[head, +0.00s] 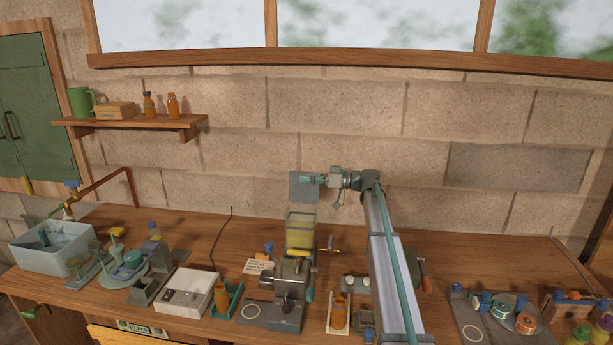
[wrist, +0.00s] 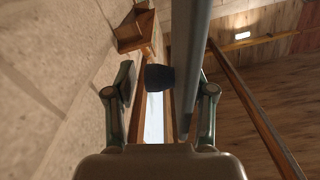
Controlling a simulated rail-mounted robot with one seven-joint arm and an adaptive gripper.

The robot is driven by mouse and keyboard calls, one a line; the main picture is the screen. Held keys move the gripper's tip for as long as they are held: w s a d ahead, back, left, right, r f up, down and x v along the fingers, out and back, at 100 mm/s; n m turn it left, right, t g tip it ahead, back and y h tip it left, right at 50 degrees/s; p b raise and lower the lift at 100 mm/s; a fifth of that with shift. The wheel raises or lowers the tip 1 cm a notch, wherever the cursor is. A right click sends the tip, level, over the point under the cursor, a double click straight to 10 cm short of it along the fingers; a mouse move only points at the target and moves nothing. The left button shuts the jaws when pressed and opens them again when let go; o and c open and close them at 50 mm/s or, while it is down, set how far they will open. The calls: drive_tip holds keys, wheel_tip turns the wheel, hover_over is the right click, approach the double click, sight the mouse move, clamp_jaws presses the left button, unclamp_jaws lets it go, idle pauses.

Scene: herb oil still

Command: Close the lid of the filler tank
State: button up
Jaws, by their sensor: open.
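The filler tank (head: 300,234) is a clear box with yellow liquid in its lower part, standing on the bench behind a grey machine. Its lid (head: 304,195) is a grey square plate, standing up and open above the tank. My gripper (head: 311,180) is at the lid, its fingers overlapping the plate in the head view. In the wrist view my gripper (wrist: 165,88) is open, with a grey bar-like edge (wrist: 189,55) and a dark block (wrist: 159,77) between the fingers. These look like parts of the lid, but I cannot tell whether the fingers touch them.
A grey machine (head: 290,285) stands in front of the tank, and a brass tap (head: 328,251) sticks out right. An orange bottle (head: 339,312) stands at the front. A white box (head: 184,291) is to the left. The wall is behind; the air above the tank is otherwise clear.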

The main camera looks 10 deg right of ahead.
drive_tip(key=shift+a, duration=0.15)
clamp_jaws()
